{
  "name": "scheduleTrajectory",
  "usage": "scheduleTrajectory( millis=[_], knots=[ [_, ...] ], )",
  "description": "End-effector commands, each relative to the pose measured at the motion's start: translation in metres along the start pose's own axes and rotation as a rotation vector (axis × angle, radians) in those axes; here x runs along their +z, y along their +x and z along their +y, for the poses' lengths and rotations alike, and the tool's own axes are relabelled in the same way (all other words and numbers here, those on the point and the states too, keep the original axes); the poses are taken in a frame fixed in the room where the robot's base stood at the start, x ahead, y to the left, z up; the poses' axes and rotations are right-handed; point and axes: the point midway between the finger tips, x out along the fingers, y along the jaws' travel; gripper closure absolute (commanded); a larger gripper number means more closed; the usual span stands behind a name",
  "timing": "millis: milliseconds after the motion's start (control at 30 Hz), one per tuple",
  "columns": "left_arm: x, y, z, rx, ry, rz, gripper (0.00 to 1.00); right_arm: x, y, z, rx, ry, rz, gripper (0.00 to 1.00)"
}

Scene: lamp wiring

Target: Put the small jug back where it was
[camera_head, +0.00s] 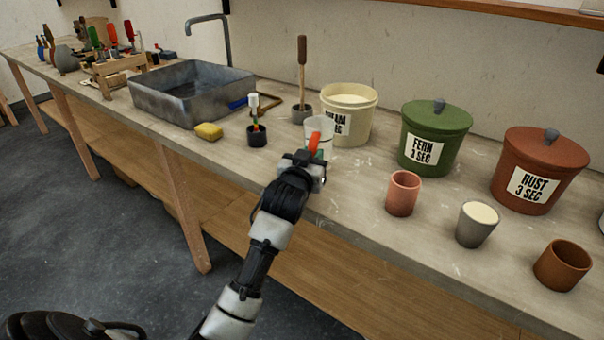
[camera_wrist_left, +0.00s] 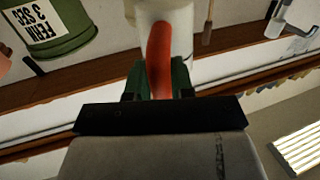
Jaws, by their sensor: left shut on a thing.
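The small jug (camera_head: 319,126) is a pale, whitish cup with an orange-red handle, near the front of the bench before the cream bucket. My left gripper (camera_head: 313,158) is shut on the handle. In the left wrist view the red handle (camera_wrist_left: 159,58) stands between the dark green fingers (camera_wrist_left: 158,82), with the pale jug body (camera_wrist_left: 183,14) beyond it. The gripper hides the jug's lower part, so I cannot tell whether it touches the bench. My right gripper is not in view.
The cream bucket (camera_head: 349,128) stands close behind the jug. The green bucket (camera_head: 434,125), pink cup (camera_head: 403,194), grey cup (camera_head: 476,226) and brown pot (camera_head: 563,266) are to the right. A dark brush pot (camera_head: 257,136) and yellow sponge (camera_head: 208,131) are left.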

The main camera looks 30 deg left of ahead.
Motion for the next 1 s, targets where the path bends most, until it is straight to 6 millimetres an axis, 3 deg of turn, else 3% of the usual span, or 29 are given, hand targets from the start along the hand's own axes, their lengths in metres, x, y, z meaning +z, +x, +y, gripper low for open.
scheduleTrajectory(
  millis=[200, 500, 900, 933, 1000],
  knots=[
    [0.013, -0.003, -0.021, 0.001, 0.0, 0.003, 1.0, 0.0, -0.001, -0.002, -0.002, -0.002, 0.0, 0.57],
    [0.051, -0.004, -0.021, 0.0, -0.002, 0.001, 1.0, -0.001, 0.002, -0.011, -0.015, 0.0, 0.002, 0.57],
    [0.056, -0.004, -0.021, 0.001, -0.001, 0.003, 1.0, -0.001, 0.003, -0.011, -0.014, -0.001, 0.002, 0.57],
    [0.057, -0.004, -0.021, 0.0, -0.001, 0.001, 0.76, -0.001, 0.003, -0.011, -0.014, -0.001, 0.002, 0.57],
    [0.056, -0.004, -0.021, 0.0, -0.001, 0.001, 0.65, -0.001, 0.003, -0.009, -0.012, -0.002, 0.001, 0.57]
  ],
)
